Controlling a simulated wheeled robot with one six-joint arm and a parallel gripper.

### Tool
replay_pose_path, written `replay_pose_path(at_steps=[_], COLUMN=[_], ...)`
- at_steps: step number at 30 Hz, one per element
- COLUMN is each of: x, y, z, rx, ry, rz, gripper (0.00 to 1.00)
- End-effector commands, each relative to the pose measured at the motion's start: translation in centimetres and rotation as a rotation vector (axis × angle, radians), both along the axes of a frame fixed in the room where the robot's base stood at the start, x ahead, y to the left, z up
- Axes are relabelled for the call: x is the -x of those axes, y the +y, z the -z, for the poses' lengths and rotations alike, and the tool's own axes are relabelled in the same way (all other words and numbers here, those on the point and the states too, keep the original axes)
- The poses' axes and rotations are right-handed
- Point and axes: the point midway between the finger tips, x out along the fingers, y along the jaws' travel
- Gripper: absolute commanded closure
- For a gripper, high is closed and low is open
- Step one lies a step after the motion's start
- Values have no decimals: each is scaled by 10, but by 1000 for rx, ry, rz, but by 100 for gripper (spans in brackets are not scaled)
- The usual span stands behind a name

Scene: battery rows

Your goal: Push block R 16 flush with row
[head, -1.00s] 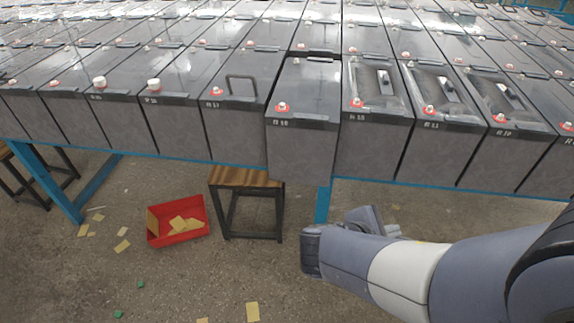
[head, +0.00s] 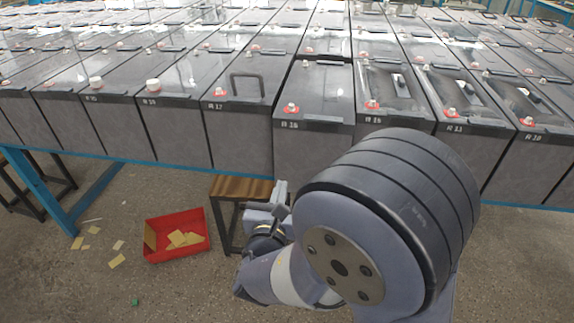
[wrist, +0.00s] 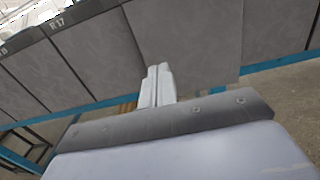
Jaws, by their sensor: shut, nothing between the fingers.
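Block R 16 (head: 322,92) is a dark-topped grey battery with a red-ringed terminal. Its front sticks out toward me past its neighbours R 17 (head: 228,140) and R 15 (head: 378,120). In the wrist view its plain grey front face (wrist: 188,40) fills the upper middle, with R 17 (wrist: 95,50) set back on its left. My gripper (head: 280,188) is low in front of the row, below the left part of R 16's front. Its pale fingers (wrist: 158,76) are together and empty. They overlap the face's lower edge in the wrist view; I cannot tell whether they touch.
A blue table rail (head: 180,163) runs under the row. A wooden-topped stool (head: 228,188) stands just left of my gripper. A red bin (head: 165,250) with yellowish pieces lies on the floor farther left. My arm hides part of the row on the right.

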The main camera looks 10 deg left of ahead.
Motion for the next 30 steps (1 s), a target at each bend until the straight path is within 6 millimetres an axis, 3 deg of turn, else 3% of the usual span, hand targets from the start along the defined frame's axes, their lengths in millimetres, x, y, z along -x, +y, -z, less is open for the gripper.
replay_pose_path(at_steps=[6, 13, 30], x=[-46, -80, -95], y=[-3, -4, -4], z=[1, 1, 1], rx=[-1, -1, -2], ry=[1, 1, 1], rz=[5, 3, 2], gripper=[100, 100, 100])
